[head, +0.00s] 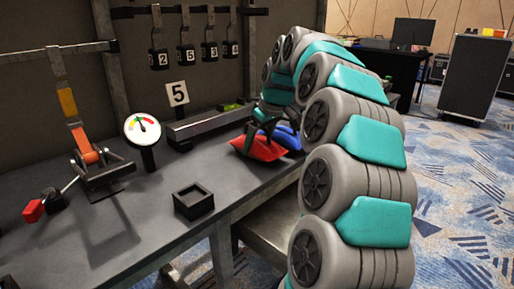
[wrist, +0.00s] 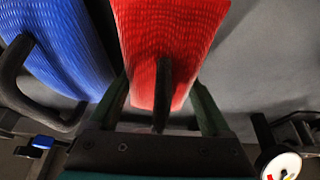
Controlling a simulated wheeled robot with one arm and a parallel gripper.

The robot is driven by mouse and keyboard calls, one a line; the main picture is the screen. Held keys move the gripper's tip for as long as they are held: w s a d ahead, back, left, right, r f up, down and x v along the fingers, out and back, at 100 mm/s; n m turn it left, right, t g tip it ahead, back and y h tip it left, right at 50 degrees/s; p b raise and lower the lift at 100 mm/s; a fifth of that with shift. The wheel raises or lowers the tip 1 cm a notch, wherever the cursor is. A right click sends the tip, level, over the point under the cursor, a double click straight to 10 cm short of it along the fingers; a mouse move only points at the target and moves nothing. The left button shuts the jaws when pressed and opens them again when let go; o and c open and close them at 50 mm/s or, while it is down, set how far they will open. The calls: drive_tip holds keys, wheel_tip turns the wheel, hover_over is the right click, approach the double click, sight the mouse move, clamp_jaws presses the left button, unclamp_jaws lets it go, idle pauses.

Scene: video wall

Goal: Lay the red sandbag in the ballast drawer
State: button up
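The red sandbag (head: 258,149) lies on the dark bench, next to a blue sandbag (head: 287,136). In the wrist view the red sandbag (wrist: 165,40) is straight ahead, with its black handle (wrist: 163,90) standing between my fingers. My gripper (head: 264,128) is at the red sandbag; in the wrist view its two fingers (wrist: 163,108) are apart, one on each side of the handle. Whether they touch the bag is unclear. A brownish drawer-like surface (head: 268,226) juts out below the bench front, partly hidden by my arm; I cannot tell for certain that it is the ballast drawer.
The blue sandbag (wrist: 62,45) with its black handle is close on the left in the wrist view. A gauge (head: 143,129), a small black open box (head: 193,201) and an orange-handled lever (head: 88,150) are on the bench. Numbered black weights (head: 187,55) hang behind.

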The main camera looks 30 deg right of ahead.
clamp_jaws()
idle(0.4)
drive_tip(key=shift+r, duration=0.2)
